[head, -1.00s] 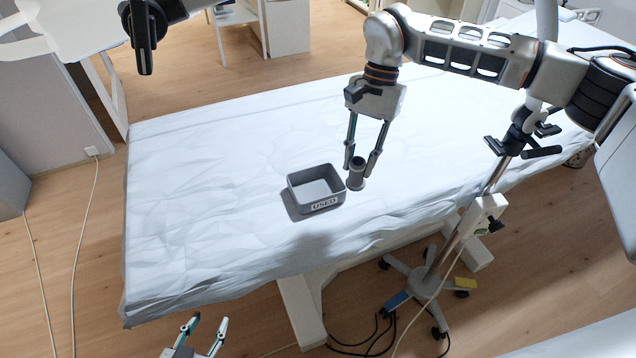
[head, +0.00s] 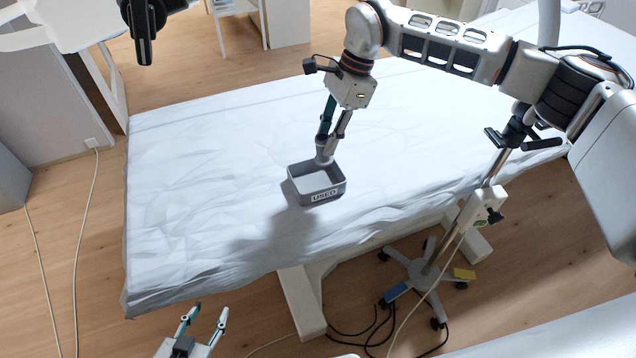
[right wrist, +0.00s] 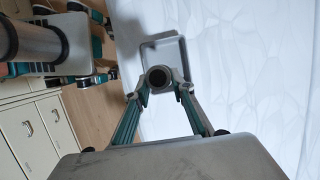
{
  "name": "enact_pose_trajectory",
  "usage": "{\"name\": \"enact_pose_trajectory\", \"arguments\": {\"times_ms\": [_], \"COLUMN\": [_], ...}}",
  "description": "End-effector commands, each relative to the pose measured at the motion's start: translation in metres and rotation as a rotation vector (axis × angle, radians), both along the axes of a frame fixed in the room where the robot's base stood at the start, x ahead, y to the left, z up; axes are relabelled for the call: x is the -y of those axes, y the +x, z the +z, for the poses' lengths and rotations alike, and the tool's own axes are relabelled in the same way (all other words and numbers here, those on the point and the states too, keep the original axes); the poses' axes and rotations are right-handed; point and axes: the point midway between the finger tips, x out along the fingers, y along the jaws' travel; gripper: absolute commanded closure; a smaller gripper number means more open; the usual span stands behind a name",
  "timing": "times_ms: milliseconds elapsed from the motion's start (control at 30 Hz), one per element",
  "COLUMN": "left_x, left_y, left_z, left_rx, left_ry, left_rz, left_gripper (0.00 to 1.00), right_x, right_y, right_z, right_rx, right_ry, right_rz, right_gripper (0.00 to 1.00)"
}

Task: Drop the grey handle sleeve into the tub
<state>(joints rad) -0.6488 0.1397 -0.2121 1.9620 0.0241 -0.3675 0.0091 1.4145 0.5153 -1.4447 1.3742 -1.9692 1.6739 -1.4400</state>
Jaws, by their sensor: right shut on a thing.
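The grey tub (head: 328,196), labelled "USED", sits on the white-covered couch (head: 200,180). My right gripper (head: 326,150) is shut on the grey handle sleeve (head: 325,157) and holds it at the tub's far side, over or close to the rim. In the right wrist view the round end of the sleeve (right wrist: 160,78) shows between the fingertips, with the tub (right wrist: 152,58) behind it. The exact height of the sleeve above the tub is hard to tell. My left gripper (head: 206,318) is open and empty, low in front of the couch.
A wheeled stand with a metal pole (head: 470,205) stands at the couch's near right side. Cables lie on the floor (head: 362,330) by the couch leg. The couch surface around the tub is clear. A white cabinet (head: 285,22) stands behind.

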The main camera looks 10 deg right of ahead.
Motion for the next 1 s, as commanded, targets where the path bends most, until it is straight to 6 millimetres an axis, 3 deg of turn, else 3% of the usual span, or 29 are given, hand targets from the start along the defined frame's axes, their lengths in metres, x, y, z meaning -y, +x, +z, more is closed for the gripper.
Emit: {"name": "enact_pose_trajectory", "arguments": {"times_ms": [33, 200, 567, 600, 633, 1000], "left_x": [0.0, 0.0, 0.0, 0.0, 0.0, 0.0], "left_y": [-0.001, -0.004, -0.004, -0.004, -0.004, -0.004], "left_z": [-0.01, -0.023, -0.024, -0.024, -0.024, -0.023], "left_rx": [-0.004, -0.011, -0.013, -0.012, -0.012, -0.009], "left_ry": [0.001, 0.001, 0.001, 0.0, 0.0, 0.002], "left_rz": [0.0, -0.001, 0.0, 0.0, 0.0, -0.002], "left_gripper": [0.6, 0.6, 0.6, 0.6, 0.6, 0.6], "right_x": [0.0, 0.0, 0.0, 0.0, 0.0, 0.001], "right_y": [-0.001, -0.001, 0.0, 0.0, 0.0, 0.0], "right_z": [-0.012, -0.027, -0.029, -0.029, -0.029, -0.028], "right_rx": [-0.003, -0.003, 0.0, 0.0, 0.0, 0.0], "right_ry": [-0.001, -0.001, 0.0, 0.0, 0.0, -0.001], "right_rz": [0.001, 0.001, 0.001, 0.001, 0.001, 0.001], "right_gripper": [0.97, 0.97, 0.97, 0.66, 0.58, 0.57]}}
